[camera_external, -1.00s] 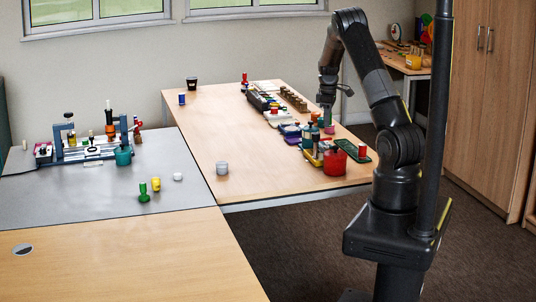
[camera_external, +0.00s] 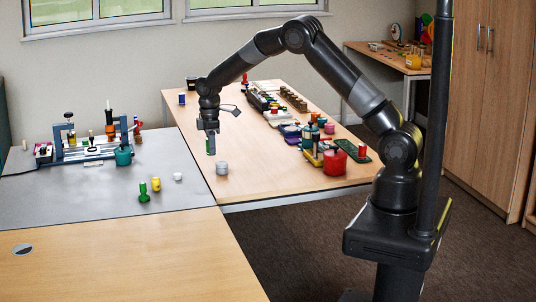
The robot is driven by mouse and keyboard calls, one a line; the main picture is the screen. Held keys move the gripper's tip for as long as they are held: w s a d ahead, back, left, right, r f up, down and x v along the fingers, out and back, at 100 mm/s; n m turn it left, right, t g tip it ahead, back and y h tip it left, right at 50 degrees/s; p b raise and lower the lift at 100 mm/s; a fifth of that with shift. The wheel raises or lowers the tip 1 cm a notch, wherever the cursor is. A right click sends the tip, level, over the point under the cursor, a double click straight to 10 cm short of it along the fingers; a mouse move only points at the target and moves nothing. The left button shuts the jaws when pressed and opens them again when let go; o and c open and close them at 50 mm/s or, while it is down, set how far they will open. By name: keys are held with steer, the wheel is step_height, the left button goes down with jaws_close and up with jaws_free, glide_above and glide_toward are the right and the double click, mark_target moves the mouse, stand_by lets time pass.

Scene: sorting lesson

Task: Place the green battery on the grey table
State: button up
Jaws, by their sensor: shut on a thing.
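The grey table (camera_external: 60,205) lies to the left, beside the wooden table. The lower part of the battery shows below the fingers; its upper part is hidden by them.
On the grey table stand a blue-framed rig (camera_external: 90,145), a teal pot (camera_external: 123,157), a green peg-shaped piece (camera_external: 144,192), a yellow piece (camera_external: 156,184) and a white piece (camera_external: 178,177). The grey-white cylinder (camera_external: 222,168) is close by. The grey table's front left is clear.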

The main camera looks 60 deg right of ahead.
steer(key=a, duration=0.5)
glide_above(177, 198)
step_height(177, 198, down, 7)
steer(key=shift+s+a, duration=0.1)
steer(key=shift+f, duration=2)
steer(key=shift+f, duration=0.1)
steer(key=o, duration=1)
steer(key=shift+o, duration=0.2)
